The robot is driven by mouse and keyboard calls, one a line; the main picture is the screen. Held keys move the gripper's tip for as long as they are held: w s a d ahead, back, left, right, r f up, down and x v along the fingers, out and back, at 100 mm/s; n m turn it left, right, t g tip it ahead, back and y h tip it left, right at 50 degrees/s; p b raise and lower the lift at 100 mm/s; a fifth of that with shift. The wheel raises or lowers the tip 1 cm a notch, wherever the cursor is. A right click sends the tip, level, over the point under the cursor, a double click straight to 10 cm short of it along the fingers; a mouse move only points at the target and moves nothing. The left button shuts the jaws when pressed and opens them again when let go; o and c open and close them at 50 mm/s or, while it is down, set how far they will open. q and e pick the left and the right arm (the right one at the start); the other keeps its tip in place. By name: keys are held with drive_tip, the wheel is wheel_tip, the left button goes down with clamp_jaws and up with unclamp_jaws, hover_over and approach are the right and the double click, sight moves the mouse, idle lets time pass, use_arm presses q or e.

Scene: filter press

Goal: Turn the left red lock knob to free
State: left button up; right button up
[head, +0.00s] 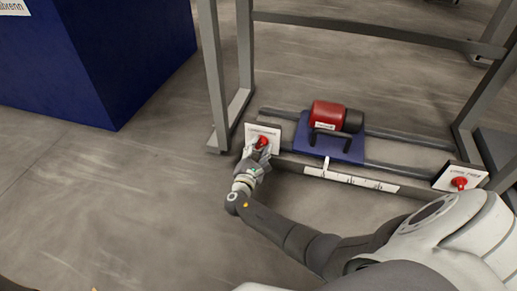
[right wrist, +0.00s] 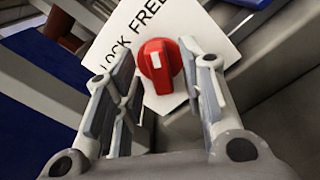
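The left red lock knob (head: 262,142) sits on a white label plate (head: 263,130) at the left end of the rail frame. In the right wrist view the knob (right wrist: 160,65) is round with a raised grip bar and a white mark, and its plate (right wrist: 205,37) reads "LOCK FREE". My right gripper (head: 256,153) is at this knob. Its two fingers are apart, one on each side of the knob, with narrow gaps showing; contact cannot be made out. My left gripper is not in view.
A second red knob (head: 459,183) on its own plate is at the right end. Between them a red and black motor-like unit (head: 328,115) sits on a blue carriage (head: 302,133) above a white scale (head: 350,179). Grey posts (head: 215,75) rise beside the left plate. A blue box (head: 110,60) stands left.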

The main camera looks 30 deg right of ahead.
wheel_tip(320, 180, up, 10)
drive_tip(key=shift+r, duration=0.1)
idle(0.7)
